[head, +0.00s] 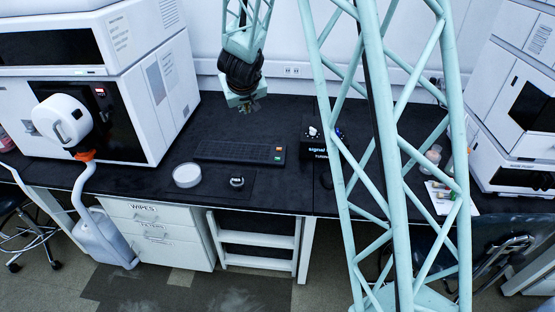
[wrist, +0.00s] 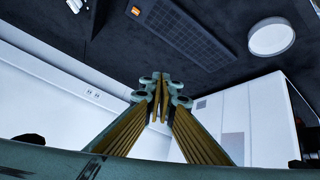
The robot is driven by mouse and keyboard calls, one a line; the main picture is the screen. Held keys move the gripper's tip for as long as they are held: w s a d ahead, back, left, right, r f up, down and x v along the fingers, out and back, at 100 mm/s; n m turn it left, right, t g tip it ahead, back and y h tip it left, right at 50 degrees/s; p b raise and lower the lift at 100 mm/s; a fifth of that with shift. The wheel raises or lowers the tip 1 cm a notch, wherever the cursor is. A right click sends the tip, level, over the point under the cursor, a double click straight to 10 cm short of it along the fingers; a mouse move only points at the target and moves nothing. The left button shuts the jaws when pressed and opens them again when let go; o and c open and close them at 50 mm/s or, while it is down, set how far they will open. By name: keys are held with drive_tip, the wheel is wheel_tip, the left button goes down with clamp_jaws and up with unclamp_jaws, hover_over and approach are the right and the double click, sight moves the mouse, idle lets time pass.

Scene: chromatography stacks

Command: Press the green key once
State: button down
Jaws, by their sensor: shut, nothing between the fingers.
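A black keyboard (head: 232,151) lies on the dark bench top. At its right end in the head view are small coloured keys, an orange-red one with a green key (head: 278,158) in front of it. My gripper (head: 248,107) hangs above the bench behind the keyboard, apart from it, with its fingers pointing down. In the wrist view my gripper (wrist: 160,80) has its fingertips together with nothing between them. The keyboard (wrist: 187,35) shows there at the top, with an orange key (wrist: 136,11) at its left end; I cannot make out the green key there.
A round white dish (head: 187,175) and a small dark round object (head: 237,183) lie in front of the keyboard. A black box (head: 314,146) with lettering stands to its right. White instruments (head: 160,85) stand left. My pale green lattice column blocks part of the right side.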

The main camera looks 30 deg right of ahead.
drive_tip(key=w+d+f+h, duration=0.2)
drive_tip(key=d+f, duration=0.4)
drive_tip(key=f, duration=0.3)
drive_tip(key=g+h, duration=0.2)
hover_over(276, 159)
wheel_tip(276, 159, down, 8)
drive_tip(key=shift+f, duration=0.15)
drive_tip(key=shift+w+d+f+b, duration=0.1)
drive_tip(key=shift+f+b, duration=0.25)
drive_tip(key=shift+b, duration=0.1)
drive_tip(key=shift+f+b, duration=2.8)
drive_tip(key=shift+b, duration=0.85)
drive_tip(key=shift+f+b, duration=0.3)
drive_tip(key=shift+f, duration=0.95)
drive_tip(key=shift+f+p, duration=0.3)
drive_tip(key=shift+f, duration=0.5)
drive_tip(key=shift+r+p, duration=0.35)
drive_tip(key=shift+p, duration=0.1)
drive_tip(key=shift+r+p, duration=0.35)
drive_tip(key=shift+p, duration=0.1)
